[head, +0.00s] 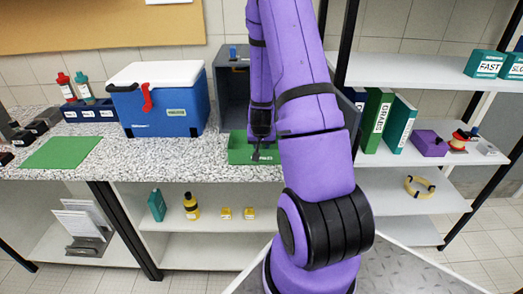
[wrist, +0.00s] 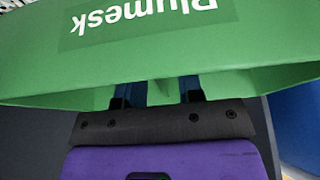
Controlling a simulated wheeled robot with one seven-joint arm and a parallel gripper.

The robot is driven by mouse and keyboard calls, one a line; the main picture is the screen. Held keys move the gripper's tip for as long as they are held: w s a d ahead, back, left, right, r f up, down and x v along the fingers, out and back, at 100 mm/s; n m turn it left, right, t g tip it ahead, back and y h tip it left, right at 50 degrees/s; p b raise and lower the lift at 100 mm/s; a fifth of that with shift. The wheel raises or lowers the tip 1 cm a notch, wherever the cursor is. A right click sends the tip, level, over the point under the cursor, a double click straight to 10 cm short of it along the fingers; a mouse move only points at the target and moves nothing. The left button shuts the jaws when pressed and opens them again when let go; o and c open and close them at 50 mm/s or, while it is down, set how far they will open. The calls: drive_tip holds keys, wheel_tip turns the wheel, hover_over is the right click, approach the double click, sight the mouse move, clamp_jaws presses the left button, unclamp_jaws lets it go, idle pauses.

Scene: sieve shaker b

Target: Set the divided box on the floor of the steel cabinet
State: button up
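The green divided box (head: 240,155) is in front of the steel cabinet in the head view, near the front of the counter; I cannot tell whether it touches the counter. My gripper (head: 261,137) points down into it. In the wrist view the box's labelled wall (wrist: 230,50) fills the top, and my gripper's two fingers (wrist: 160,92) stand apart and pass behind its rim. Their tips are hidden, so I cannot tell whether they clamp a part of it. The grey steel cabinet (head: 224,88) stands open on the counter, partly hidden by my arm.
A blue cooler (head: 160,110) with a white lid stands left of the cabinet. A green mat (head: 62,153) lies further left on the counter (head: 110,160). Right of my arm is a shelf rack (head: 410,72) with binders (head: 378,122). The counter between mat and box is clear.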

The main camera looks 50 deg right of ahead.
drive_tip(key=shift+w+d+f, duration=0.2)
drive_tip(key=shift+f, duration=0.4)
drive_tip(key=shift+f, duration=0.25)
idle(0.4)
clamp_jaws()
